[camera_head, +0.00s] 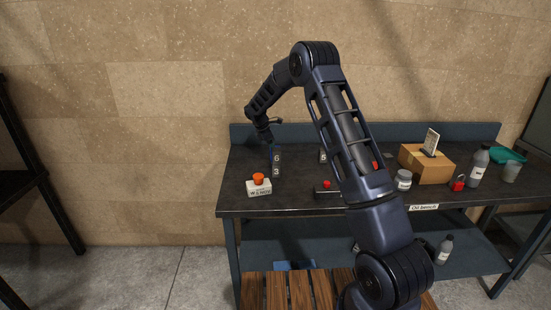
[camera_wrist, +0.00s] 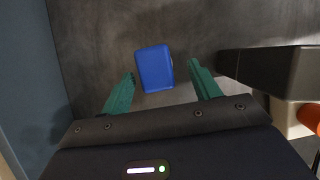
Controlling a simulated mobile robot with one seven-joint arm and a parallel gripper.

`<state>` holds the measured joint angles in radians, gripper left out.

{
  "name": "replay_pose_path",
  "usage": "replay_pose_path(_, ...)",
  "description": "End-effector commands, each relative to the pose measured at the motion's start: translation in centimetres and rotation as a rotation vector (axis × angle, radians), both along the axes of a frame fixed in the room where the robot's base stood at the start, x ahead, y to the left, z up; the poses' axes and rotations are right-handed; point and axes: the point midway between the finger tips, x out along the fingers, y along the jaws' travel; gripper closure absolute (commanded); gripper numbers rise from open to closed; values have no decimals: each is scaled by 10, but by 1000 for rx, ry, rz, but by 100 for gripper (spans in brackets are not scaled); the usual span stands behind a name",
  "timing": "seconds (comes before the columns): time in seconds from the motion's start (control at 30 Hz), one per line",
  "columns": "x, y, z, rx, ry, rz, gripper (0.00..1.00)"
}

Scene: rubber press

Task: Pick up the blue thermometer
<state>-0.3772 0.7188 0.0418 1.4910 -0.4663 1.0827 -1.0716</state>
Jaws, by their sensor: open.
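A blue block-like object (camera_wrist: 154,68), which looks like the blue thermometer, shows in the wrist view on the dark worktop. My gripper (camera_wrist: 161,70) is open, with one teal finger to the left of the blue object and the other to its right. Small gaps show between the object and both fingers. In the head view my gripper (camera_head: 270,149) points down over the left back part of the bench, and I cannot make out the thermometer there. I cannot tell how far the fingertips are above the worktop.
The bench (camera_head: 237,198) has a dark top and a raised back edge. A dark block marked 6 and 3 (camera_head: 277,163) and a white box with an orange button (camera_head: 259,188) stand close to my gripper. A cardboard box (camera_head: 428,166), jar (camera_head: 404,180) and bottle (camera_head: 478,168) stand right.

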Motion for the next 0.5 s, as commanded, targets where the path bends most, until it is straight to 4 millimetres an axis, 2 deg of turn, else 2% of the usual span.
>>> replay_pose_path(0.5,8,-21,-45,0,-1,0,38)
